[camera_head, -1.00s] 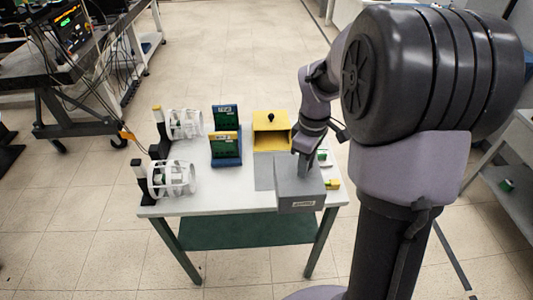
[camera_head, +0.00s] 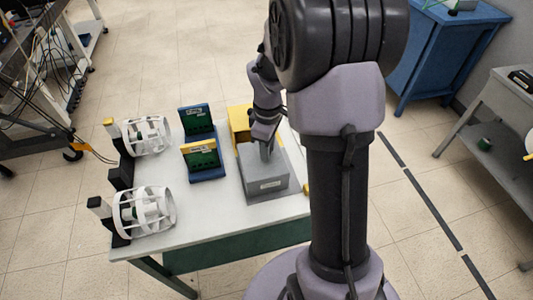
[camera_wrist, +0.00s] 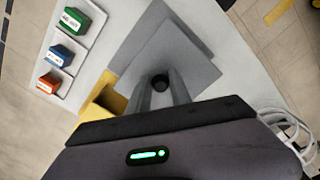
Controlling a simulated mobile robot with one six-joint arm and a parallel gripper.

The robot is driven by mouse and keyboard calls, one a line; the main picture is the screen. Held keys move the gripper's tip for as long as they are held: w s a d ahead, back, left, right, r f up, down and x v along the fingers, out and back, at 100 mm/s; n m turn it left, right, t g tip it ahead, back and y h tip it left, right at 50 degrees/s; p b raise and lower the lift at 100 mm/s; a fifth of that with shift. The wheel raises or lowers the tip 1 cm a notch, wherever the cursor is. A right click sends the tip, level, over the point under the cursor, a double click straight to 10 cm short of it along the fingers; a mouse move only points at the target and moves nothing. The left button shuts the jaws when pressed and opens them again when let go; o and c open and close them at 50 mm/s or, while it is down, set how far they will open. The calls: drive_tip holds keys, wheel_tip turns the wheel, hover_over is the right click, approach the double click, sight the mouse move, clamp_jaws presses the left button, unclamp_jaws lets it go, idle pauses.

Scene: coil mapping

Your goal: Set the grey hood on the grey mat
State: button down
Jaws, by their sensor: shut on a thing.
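My gripper (camera_head: 266,150) points down at the hood's top. In the wrist view my gripper (camera_wrist: 162,90) is shut on the dark knob of the hood (camera_wrist: 150,62). The mat (camera_wrist: 195,35) shows beyond the hood's edge there.
A yellow box (camera_head: 240,118) stands behind the hood. A blue rack with green boards (camera_head: 203,160) stands to its left, white round cages (camera_head: 145,210) farther left. The wrist view shows a white tray (camera_wrist: 88,38) with coloured blocks. White table top (camera_head: 210,215) is clear in front.

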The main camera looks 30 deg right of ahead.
drive_tip(key=shift+f, duration=0.1)
drive_tip(key=c, duration=1.6)
unclamp_jaws()
drive_tip(key=shift+f, duration=0.15)
drive_tip(key=o, duration=0.4)
drive_tip(key=shift+o, duration=0.2)
